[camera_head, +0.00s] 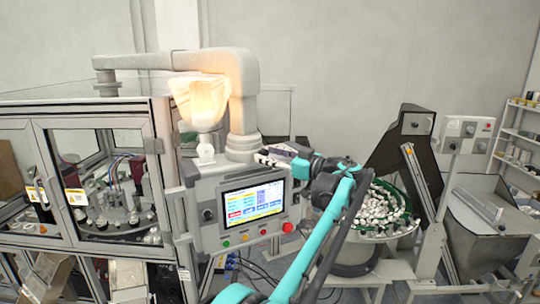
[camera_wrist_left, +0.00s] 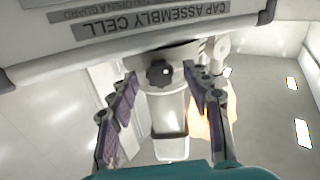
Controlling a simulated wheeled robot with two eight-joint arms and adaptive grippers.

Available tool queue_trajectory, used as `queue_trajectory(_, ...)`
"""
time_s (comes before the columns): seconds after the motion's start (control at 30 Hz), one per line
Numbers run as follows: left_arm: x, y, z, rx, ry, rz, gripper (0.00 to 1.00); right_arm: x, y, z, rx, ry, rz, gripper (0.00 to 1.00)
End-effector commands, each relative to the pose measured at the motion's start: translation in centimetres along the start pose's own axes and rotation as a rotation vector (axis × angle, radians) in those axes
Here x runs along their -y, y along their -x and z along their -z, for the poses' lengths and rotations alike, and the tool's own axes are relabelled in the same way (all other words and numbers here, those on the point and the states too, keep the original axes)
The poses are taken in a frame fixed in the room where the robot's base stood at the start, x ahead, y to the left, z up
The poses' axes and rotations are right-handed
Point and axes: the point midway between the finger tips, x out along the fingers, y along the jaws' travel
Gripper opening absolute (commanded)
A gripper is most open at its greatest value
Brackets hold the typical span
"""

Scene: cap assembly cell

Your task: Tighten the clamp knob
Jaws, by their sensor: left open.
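A dark, lobed clamp knob (camera_wrist_left: 160,72) shows in the left wrist view, in front of a pale upright cylinder (camera_wrist_left: 168,110). I cannot make the knob out in the head view. My left gripper (camera_wrist_left: 160,76) is open, with one purple-padded finger on each side of the knob. Gaps show between the knob and both fingers, so it is not gripped. In the head view the left gripper (camera_head: 264,156) is just right of the base of the large pale pipe (camera_head: 243,110), above the screen panel. My right gripper is in neither view.
A touch screen (camera_head: 252,202) with coloured buttons sits below the gripper. A glowing lamp (camera_head: 200,97) hangs left of the pipe. A glazed machine cabinet (camera_head: 100,130) stands at left. A green-rimmed bowl (camera_head: 405,205) of white caps and a dark hopper (camera_head: 405,150) are right.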

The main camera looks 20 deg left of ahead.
Motion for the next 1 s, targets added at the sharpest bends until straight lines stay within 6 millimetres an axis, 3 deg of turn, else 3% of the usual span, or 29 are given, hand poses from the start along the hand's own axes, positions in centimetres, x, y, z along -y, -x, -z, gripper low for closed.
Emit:
queue_trajectory(0.1,0.0,0.0,0.0,0.0,0.0,0.0,0.46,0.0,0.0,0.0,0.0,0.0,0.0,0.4)
queue_trajectory(0.27,0.0,0.0,0.0,0.0,0.0,0.0,0.04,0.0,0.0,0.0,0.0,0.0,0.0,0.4)
queue_trajectory(0.3,0.0,0.0,0.0,0.0,0.0,0.0,0.0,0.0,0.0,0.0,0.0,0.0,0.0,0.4)
queue_trajectory(0.53,0.0,0.0,0.1,0.0,-0.058,0.001,0.0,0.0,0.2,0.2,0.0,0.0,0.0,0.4)
queue_trajectory(0.8,-0.1,0.0,0.1,0.0,-0.385,0.001,0.0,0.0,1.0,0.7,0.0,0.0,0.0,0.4)
queue_trajectory(1.0,-0.1,0.0,0.0,0.0,-0.495,0.0,0.0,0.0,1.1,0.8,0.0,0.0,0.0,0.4)
